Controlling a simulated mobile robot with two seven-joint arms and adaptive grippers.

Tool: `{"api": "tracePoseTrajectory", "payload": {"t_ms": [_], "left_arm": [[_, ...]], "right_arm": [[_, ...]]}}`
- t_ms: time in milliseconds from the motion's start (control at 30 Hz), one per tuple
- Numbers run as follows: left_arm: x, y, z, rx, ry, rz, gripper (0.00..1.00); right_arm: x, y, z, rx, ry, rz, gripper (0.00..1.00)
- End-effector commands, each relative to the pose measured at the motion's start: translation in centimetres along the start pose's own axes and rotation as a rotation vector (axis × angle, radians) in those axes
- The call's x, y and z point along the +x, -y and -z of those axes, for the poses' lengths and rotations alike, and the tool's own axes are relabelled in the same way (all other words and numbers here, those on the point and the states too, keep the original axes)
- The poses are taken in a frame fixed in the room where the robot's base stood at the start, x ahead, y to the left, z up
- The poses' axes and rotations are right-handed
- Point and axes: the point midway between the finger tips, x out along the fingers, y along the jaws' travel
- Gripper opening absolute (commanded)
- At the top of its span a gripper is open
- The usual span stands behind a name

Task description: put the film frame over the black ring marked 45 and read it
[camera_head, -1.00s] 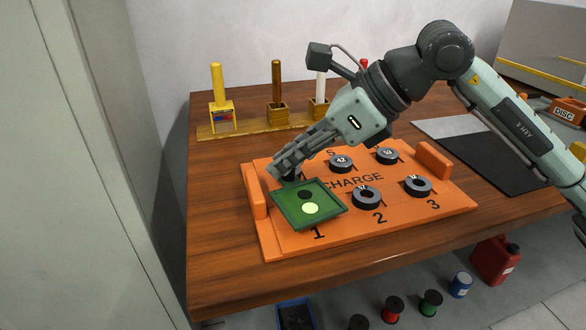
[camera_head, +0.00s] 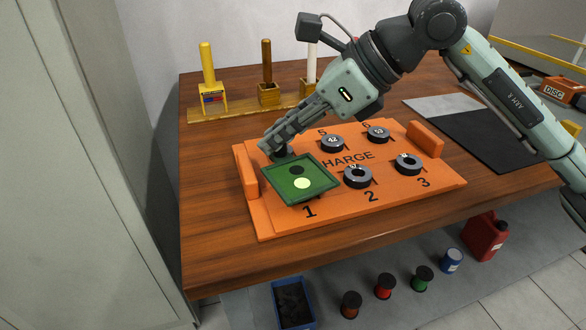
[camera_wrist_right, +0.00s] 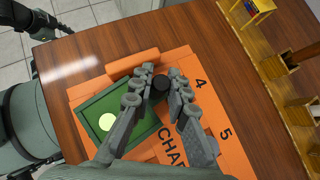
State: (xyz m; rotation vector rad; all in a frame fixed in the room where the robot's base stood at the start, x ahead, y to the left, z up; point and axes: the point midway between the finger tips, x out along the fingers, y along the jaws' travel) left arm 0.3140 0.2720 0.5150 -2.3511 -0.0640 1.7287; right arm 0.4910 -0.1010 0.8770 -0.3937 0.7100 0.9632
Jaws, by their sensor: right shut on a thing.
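The film frame (camera_head: 325,186) is a green square panel with a dark disc and a pale yellow disc on it. It lies over the number 1 corner of the orange board (camera_head: 330,207); what is under it is hidden. My right gripper (camera_head: 281,151) is at its back-left edge, shut on its black knob (camera_wrist_right: 160,84). Black rings stand at slot 2 (camera_head: 346,180), slot 3 (camera_head: 399,168), slot 5 (camera_head: 332,147) and slot 6 (camera_head: 378,137). The slot 5 ring appears marked 42; I cannot read a 45. A dark part of my left arm shows in the wrist view.
A wooden rack with a yellow-handled tool (camera_head: 207,65) stands at the back left. A black and grey mat (camera_head: 480,138) lies right of the board. A blue bin (camera_head: 277,298), spools and a red can (camera_head: 484,238) are on the floor in front.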

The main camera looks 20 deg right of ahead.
Motion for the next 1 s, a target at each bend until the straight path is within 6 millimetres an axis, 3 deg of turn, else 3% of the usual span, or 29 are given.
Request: {"api": "tracePoseTrajectory", "payload": {"t_ms": [600, 1000], "left_arm": [[-3.1, 0.7, 0.8, 0.002, 0.001, 0.001, 0.40], [-2.8, 0.6, 0.7, 0.002, 0.001, 0.001, 0.40]], "right_arm": [[-3.6, 0.0, -3.7, 0.001, 0.001, 0.000, 0.00], [-3.8, 0.3, -3.3, 0.014, 0.000, 0.014, 0.00]]}}
